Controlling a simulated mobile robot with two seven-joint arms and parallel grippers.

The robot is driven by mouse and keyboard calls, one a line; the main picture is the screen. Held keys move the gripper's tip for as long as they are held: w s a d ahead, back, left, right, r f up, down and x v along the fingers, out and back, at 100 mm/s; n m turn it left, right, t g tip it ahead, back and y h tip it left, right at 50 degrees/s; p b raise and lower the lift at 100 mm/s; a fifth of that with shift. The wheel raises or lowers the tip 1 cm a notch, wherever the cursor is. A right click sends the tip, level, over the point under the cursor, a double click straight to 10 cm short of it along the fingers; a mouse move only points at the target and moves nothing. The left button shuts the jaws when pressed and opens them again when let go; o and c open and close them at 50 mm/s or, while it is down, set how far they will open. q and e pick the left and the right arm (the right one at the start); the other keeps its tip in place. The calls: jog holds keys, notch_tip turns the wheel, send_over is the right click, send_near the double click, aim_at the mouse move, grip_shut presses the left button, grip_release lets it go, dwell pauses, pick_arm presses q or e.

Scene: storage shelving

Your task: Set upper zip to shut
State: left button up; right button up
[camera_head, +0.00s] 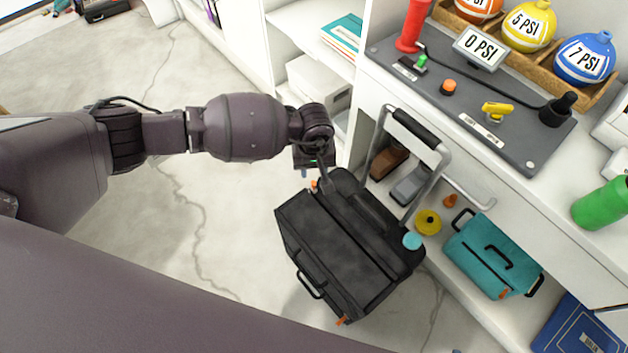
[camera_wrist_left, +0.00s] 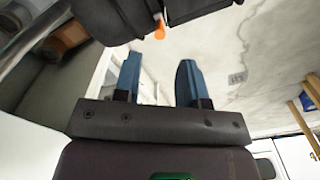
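A black suitcase (camera_head: 345,245) stands on the floor with its grey pull handle (camera_head: 436,170) raised. One orange zip tab (camera_head: 314,184) shows at its far upper corner, beside my left gripper (camera_head: 311,172). Another orange tab (camera_head: 343,320) shows at its near lower corner. I cannot tell which tab belongs to the upper zip or how far either zip is closed. In the left wrist view, my left gripper (camera_wrist_left: 160,70) is open and empty, with two blue fingers apart. An orange tab (camera_wrist_left: 160,27) hangs from the suitcase (camera_wrist_left: 130,10) just beyond the fingertips, between them. My right gripper is out of view.
A white shelf unit stands close on the right, with a grey control panel (camera_head: 470,95) on top. A teal case (camera_head: 492,258), a yellow roll (camera_head: 428,222) and a blue box (camera_head: 580,325) lie on its lower shelf. The concrete floor left of the suitcase is clear.

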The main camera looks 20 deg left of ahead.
aim_at(313, 183)
pick_arm(q)
notch_tip(313, 183, down, 6)
jog(key=shift+s+f+b, duration=0.15)
jog(key=shift+f+b, duration=0.1)
jog(key=shift+b, duration=0.55)
jog(key=shift+f, duration=0.75)
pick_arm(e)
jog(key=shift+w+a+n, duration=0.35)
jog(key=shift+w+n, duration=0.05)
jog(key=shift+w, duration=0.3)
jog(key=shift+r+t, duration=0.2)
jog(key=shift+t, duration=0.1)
pick_arm(q)
grip_shut()
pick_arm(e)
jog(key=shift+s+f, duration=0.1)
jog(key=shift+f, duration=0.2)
